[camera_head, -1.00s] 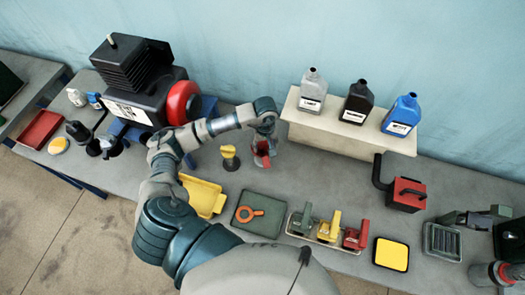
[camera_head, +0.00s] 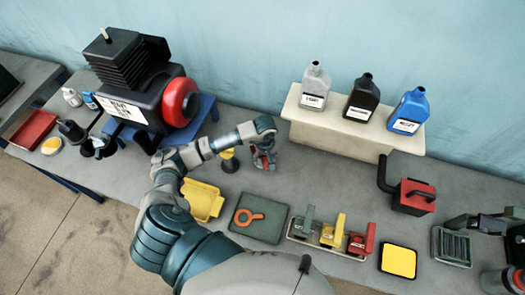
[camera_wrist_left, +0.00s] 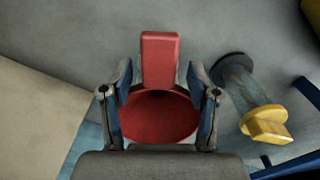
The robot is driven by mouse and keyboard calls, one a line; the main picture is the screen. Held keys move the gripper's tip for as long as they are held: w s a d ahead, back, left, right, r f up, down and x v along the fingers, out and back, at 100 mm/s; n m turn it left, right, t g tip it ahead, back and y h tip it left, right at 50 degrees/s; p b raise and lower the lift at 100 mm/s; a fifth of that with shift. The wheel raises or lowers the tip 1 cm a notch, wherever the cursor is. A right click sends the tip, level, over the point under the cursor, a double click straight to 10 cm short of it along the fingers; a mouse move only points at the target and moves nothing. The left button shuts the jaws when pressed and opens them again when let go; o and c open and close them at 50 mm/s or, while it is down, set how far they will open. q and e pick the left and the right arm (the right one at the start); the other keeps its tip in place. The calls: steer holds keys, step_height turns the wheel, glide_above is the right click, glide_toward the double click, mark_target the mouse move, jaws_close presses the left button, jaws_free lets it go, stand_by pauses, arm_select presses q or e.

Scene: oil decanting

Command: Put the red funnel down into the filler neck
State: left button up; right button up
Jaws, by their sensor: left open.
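The red funnel (camera_wrist_left: 160,118) shows in the left wrist view as a round bowl with an upright flat tab. My left gripper (camera_wrist_left: 160,88) is open, one finger on each side of the tab, with a gap to both. In the head view, the left gripper (camera_head: 264,160) points down over the funnel and hides most of it. I cannot tell how the funnel's lower end rests. I cannot make out the filler neck for certain; the black engine (camera_head: 140,75) with a red round part stands at the left. My right gripper is not in view.
A yellow-topped post (camera_head: 229,160) stands close left of the gripper; its yellow top shows in the wrist view (camera_wrist_left: 268,125). A pale shelf (camera_head: 340,135) with three bottles is behind, right. A yellow tray (camera_head: 202,203) and green mat (camera_head: 262,232) lie in front.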

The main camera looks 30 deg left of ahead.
arm_select(q)
steer(key=shift+c, duration=0.2)
steer(key=shift+d, duration=0.15)
jaws_close()
steer(key=shift+r, duration=0.65)
steer(key=shift+h, duration=0.3)
steer(key=shift+r, duration=1)
stand_by(0.6)
